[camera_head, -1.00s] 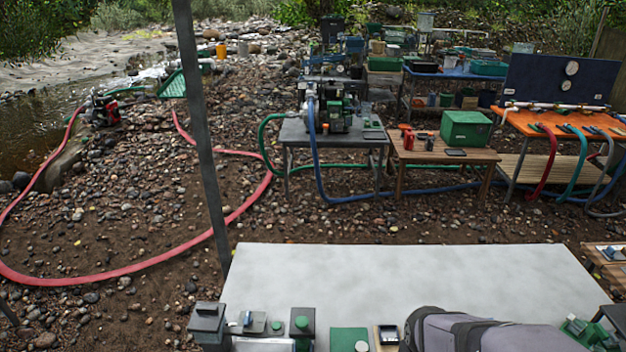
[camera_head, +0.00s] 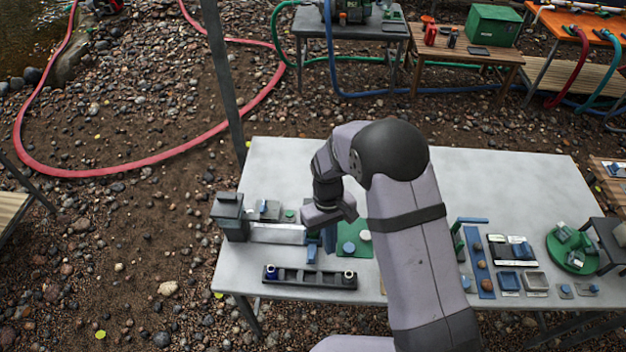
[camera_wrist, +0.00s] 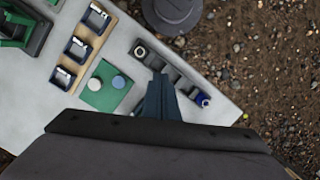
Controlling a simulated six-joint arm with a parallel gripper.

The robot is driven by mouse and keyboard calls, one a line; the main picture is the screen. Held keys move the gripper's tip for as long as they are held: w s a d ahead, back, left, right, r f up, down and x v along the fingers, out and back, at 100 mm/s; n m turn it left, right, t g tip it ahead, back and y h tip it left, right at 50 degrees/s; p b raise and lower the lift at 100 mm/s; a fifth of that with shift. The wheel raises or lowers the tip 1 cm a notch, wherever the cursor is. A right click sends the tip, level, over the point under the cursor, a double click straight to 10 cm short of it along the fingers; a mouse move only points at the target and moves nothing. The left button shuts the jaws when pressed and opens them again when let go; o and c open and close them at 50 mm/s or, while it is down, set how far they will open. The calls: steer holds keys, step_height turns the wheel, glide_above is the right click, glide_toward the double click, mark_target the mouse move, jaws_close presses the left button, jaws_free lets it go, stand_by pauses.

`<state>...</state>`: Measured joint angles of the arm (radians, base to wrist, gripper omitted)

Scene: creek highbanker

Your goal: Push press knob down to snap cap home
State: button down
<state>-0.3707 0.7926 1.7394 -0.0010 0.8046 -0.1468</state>
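My gripper (camera_head: 330,240) points down over the near left part of the grey table (camera_head: 480,175). In the wrist view its blue-grey fingers (camera_wrist: 161,78) lie together with no clear gap, and nothing shows between them. Below the fingers is a long black rack (camera_head: 310,281), also in the wrist view (camera_wrist: 180,79). It has a blue piece (camera_head: 271,272) at one end and a pale ring (camera_head: 349,274) at the other. I cannot make out the press knob or the cap for certain; my gripper and arm cover part of this area.
A green mat (camera_wrist: 99,99) with a pale disc and a blue disc lies beside the rack. A dark box-like post (camera_head: 230,216) stands at the left edge. Trays and a round green stand (camera_head: 572,262) fill the right side. The table's back is clear.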

steer(key=w+a+r+n+t, duration=0.1)
steer(key=w+a+r+n, duration=0.1)
steer(key=w+r+n, duration=0.2)
steer(key=w+a+r+n+t, duration=0.1)
steer(key=w+a+r+n, duration=0.2)
steer(key=w+n, duration=0.5)
steer(key=shift+w+a+r+y, duration=0.2)
steer(key=shift+w+r+y, duration=0.2)
steer(key=shift+w, duration=0.2)
steer(key=shift+f, duration=0.2)
steer(key=shift+f+b, duration=2.8)
steer(key=shift+f, duration=1.2)
steer(key=shift+f+b, duration=0.5)
steer(key=shift+f, duration=0.4)
steer(key=shift+r+p, duration=1.2)
steer(key=shift+r, duration=0.4)
